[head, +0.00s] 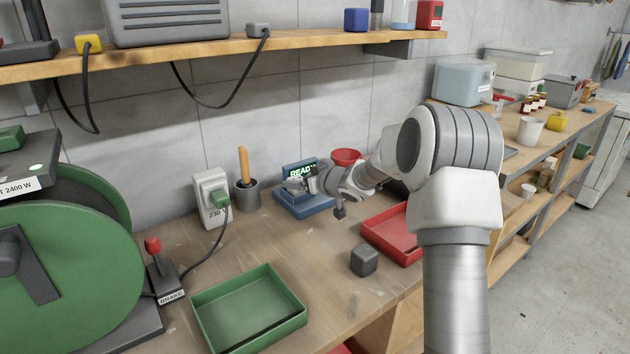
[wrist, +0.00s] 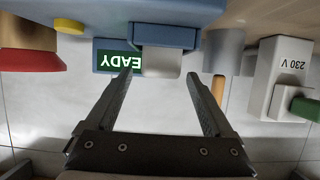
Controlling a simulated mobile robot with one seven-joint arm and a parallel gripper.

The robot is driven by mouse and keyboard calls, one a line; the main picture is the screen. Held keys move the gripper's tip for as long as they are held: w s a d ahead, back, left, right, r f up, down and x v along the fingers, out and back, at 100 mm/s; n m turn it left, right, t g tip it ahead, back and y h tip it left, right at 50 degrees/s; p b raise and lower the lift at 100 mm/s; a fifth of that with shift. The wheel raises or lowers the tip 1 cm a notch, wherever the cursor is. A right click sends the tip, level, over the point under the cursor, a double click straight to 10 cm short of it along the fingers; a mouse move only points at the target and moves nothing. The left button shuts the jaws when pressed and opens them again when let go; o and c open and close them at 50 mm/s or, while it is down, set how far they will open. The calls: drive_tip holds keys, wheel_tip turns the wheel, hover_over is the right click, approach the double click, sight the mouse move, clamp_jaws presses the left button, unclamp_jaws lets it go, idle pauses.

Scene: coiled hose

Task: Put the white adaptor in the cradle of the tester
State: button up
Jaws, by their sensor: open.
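The blue tester (head: 318,207) stands at the back of the bench, its lit display (head: 301,171) reading READY. In the wrist view, which is upside down, the tester's blue cradle block (wrist: 165,36) is in front of the display (wrist: 118,60). The white adaptor (wrist: 162,63) sits at the cradle, its pale body standing out of the blue block; how deep it is seated is hidden. My gripper (wrist: 159,77) is open, with one finger to each side of the adaptor and clear gaps between. In the head view my gripper (head: 299,186) is over the tester and partly hides it.
A white 230 V socket box (head: 210,198) and a grey pot with a wooden handle (head: 246,190) stand left of the tester. A red tray (head: 372,228), a grey block (head: 364,260) and an empty green tray (head: 285,330) are in front. A shelf (head: 190,58) runs above.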

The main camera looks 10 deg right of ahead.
drive_tip(key=s+d+r+m+g+h, duration=0.1)
drive_tip(key=s+d+r+h, duration=0.15)
drive_tip(key=s+r, duration=0.4)
drive_tip(key=s+d+r+m+h+p, duration=0.1)
drive_tip(key=s+r+h, duration=0.2)
drive_tip(key=s, duration=0.7)
drive_tip(key=s+d+r+m+g+h, duration=0.1)
drive_tip(key=s+d+r+m+h, duration=0.1)
drive_tip(key=s+r, duration=0.45)
drive_tip(key=s+a+f+g+y, duration=0.1)
drive_tip(key=s+a+f+g, duration=0.1)
drive_tip(key=s, duration=0.6)
drive_tip(key=s+a+f+g+y, duration=0.1)
drive_tip(key=s+a+f, duration=0.1)
drive_tip(key=s, duration=0.7)
drive_tip(key=s+a+f+g+y, duration=0.1)
drive_tip(key=s+a+f+g, duration=0.15)
drive_tip(key=s, duration=0.55)
wheel_tip(320, 180, up, 10)
drive_tip(key=p, duration=1)
drive_tip(key=shift+t, duration=0.35)
